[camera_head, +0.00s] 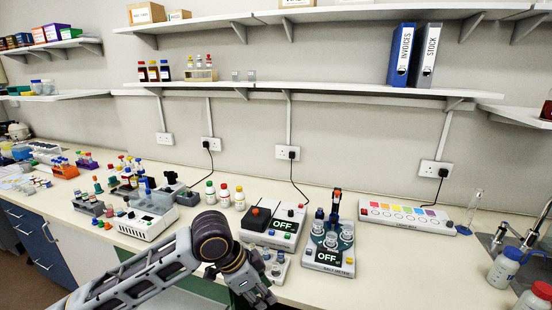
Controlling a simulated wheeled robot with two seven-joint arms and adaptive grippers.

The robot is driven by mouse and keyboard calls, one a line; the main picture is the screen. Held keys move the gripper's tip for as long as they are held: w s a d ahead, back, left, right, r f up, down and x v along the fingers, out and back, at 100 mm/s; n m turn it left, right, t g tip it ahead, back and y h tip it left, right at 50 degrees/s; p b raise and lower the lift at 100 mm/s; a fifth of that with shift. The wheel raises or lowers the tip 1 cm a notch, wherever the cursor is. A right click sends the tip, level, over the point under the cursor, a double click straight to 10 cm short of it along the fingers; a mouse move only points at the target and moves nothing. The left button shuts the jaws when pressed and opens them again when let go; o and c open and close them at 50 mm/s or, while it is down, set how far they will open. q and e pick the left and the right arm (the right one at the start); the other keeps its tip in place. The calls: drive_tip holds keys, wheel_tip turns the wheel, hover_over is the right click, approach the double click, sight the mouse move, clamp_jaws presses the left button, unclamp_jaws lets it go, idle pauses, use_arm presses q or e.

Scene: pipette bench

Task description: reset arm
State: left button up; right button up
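My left arm comes in from the lower left, and its gripper (262,298) points down at the bottom middle of the view, over the front edge of the bench. The fingers are dark and partly cut off by the frame edge, so I cannot tell whether they are open or shut. I see nothing clearly held in them. My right arm and gripper are not in view.
Close to my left gripper stand a small rack (277,258) and two devices reading OFF, one (283,228) behind it and one (328,259) to its right. A colour-striped white box (405,214) lies further right. Shelves (330,90) hang above.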

use_arm(q)
drive_tip(key=shift+s+f+n+t+h, duration=0.5)
drive_tip(key=shift+s+f+n+t, duration=0.9)
drive_tip(key=shift+f+n, duration=1.6)
drive_tip(key=s+a+f+n+y, duration=0.3)
drive_tip(key=s+a+f, duration=0.3)
drive_tip(key=a, duration=0.4)
drive_tip(key=s+a+f+n+y, duration=0.25)
drive_tip(key=s+a+f, duration=0.25)
drive_tip(key=a+f, duration=0.3)
drive_tip(key=s+f+g, duration=0.2)
drive_tip(key=s+f, duration=0.1)
drive_tip(key=f, duration=2.9)
drive_tip(key=s+a+f, duration=0.2)
drive_tip(key=s+f, duration=0.7)
drive_tip(key=s, duration=0.2)
drive_tip(key=s+a+f+g, duration=0.1)
drive_tip(key=s+a+f, duration=0.2)
drive_tip(key=s+f, duration=0.7)
drive_tip(key=shift+s+f, duration=0.15)
drive_tip(key=shift+s, duration=0.35)
